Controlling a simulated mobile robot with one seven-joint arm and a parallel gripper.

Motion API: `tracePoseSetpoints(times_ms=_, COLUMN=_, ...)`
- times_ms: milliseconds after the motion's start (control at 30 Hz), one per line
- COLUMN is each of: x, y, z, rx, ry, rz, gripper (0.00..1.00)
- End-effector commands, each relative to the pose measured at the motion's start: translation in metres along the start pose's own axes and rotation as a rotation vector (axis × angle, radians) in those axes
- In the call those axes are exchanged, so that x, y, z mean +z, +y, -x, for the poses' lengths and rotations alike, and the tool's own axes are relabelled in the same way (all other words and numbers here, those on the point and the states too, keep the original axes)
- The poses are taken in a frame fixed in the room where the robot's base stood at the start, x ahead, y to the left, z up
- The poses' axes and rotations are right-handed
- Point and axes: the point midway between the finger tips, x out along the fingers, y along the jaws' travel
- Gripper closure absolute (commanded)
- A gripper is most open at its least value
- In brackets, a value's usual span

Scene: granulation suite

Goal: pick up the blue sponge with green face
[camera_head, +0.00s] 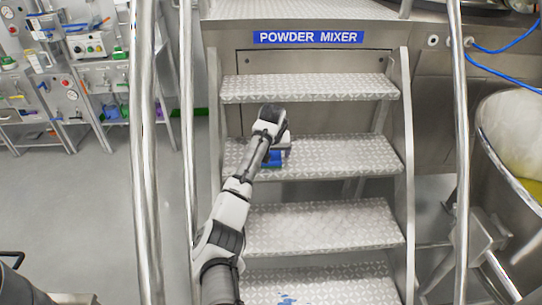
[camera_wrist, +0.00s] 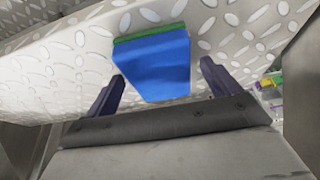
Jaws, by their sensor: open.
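The blue sponge with a green face (camera_wrist: 157,67) lies on a patterned metal step, its green layer along the far edge in the wrist view. In the head view part of the blue sponge (camera_head: 271,159) shows on the second step from the top, at its left side, partly hidden by my arm. My gripper (camera_wrist: 163,84) is open, with one dark finger on each side of the sponge. I cannot tell whether either finger touches it. In the head view my gripper (camera_head: 279,146) is over that step, and its fingers are hard to make out.
Metal stairs (camera_head: 325,225) lead up to a panel with a blue POWDER MIXER sign (camera_head: 308,37). Shiny handrails (camera_head: 146,150) stand on both sides. A metal vessel (camera_head: 507,150) is at the right. Equipment racks (camera_head: 75,75) stand at the back left, with open grey floor before them.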

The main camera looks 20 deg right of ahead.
Motion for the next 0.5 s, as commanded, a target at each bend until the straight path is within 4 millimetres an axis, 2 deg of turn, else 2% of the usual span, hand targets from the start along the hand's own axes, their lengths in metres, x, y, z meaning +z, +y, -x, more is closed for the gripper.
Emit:
tracePoseSetpoints(times_ms=433, x=0.0012, y=0.0002, z=-0.0027, rx=0.0, ry=0.0, rz=0.0, gripper=0.11)
tracePoseSetpoints(times_ms=500, x=0.0012, y=0.0002, z=-0.0027, rx=0.0, ry=0.0, rz=0.0, gripper=0.17)
